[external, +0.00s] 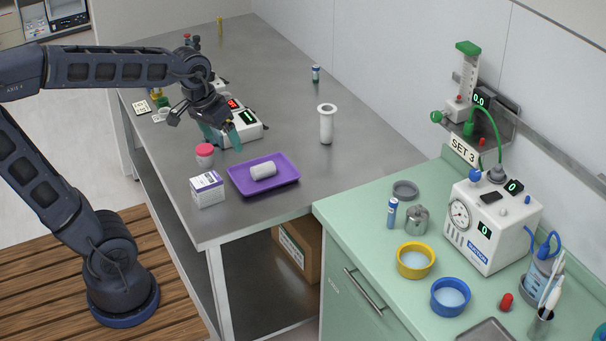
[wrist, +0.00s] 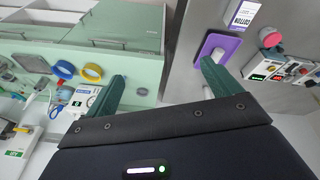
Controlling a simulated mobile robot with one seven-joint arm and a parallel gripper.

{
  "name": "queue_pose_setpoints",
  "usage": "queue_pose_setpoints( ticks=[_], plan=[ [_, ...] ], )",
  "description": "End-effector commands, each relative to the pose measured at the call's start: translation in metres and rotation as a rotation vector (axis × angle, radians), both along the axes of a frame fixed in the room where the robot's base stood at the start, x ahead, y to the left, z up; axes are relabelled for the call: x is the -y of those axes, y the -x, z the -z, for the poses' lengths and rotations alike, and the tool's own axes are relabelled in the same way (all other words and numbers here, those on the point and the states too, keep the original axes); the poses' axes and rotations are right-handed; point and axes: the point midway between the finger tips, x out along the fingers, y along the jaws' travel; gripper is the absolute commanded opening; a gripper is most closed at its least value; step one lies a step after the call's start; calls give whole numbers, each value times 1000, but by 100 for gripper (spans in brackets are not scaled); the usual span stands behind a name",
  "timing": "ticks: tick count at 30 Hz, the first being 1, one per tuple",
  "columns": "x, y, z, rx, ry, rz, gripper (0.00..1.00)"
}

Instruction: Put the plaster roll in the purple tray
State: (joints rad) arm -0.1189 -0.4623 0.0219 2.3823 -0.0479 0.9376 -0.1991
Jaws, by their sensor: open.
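A white plaster roll (external: 263,171) lies on its side inside the purple tray (external: 284,182) on the grey metal table. In the wrist view the purple tray (wrist: 230,46) is at the upper right, partly behind a fingertip, with a white shape, likely the roll (wrist: 217,54), in it. My gripper (external: 222,136) is open and empty. It is above the table, behind and left of the tray in the external view, in front of a white device. Its two teal fingers are spread wide in the wrist view (wrist: 162,74), with nothing between them.
A white-and-purple box (external: 207,190) and a red-lidded jar (external: 204,154) stand left of the tray. A white device (external: 246,132) with displays is behind it, and a white flanged cylinder (external: 326,124) is to the right. The green counter (external: 365,215) holds bowls and a machine.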

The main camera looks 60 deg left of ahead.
Motion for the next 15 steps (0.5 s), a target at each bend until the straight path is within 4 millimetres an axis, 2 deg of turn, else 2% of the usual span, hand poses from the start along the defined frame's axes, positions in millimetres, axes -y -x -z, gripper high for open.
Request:
queue_pose_setpoints(
  ticks=[3, 9, 15],
  plan=[
    [16, 30, -3, 36, -34, 99, 90],
    [33, 73, -1, 83, -91, 245, 90],
    [40, 95, 3, 110, -123, 325, 90]
  ],
)
